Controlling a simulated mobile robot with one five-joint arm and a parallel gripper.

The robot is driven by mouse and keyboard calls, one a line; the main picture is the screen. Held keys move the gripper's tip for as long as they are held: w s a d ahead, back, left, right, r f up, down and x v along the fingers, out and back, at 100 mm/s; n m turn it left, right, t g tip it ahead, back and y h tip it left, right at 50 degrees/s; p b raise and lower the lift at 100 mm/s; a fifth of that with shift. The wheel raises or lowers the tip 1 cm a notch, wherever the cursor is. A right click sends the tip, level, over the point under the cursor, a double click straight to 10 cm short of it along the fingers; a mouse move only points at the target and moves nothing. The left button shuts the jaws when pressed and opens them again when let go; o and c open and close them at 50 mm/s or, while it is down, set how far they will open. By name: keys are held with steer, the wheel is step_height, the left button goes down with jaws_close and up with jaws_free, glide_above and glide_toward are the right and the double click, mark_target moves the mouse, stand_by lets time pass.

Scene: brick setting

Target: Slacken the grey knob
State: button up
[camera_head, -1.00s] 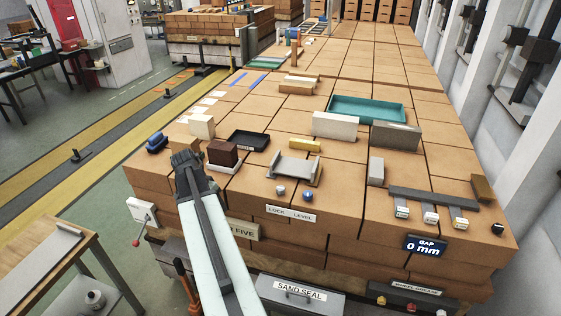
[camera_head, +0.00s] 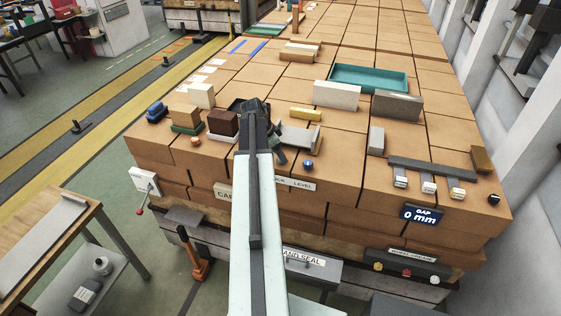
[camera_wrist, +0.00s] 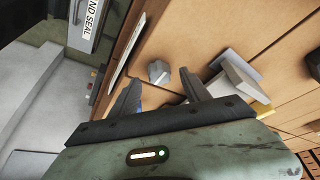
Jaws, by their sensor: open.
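The grey knob (camera_wrist: 158,72) shows in the wrist view, just ahead of my gripper (camera_wrist: 160,85) and between the lines of its two fingers. My gripper is open and nothing is held. Whether the fingertips reach beside the knob or stop short above it is hard to tell.
A pale grey bracket (camera_head: 300,136) stands right behind the knobs, close to the right finger. A dark brown block (camera_head: 222,123) and an orange knob (camera_head: 196,140) are to the left. A gap display (camera_head: 423,214) reads 0 mm.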

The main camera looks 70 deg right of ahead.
steer(key=shift+x, duration=0.75)
steer(key=shift+r, duration=0.1)
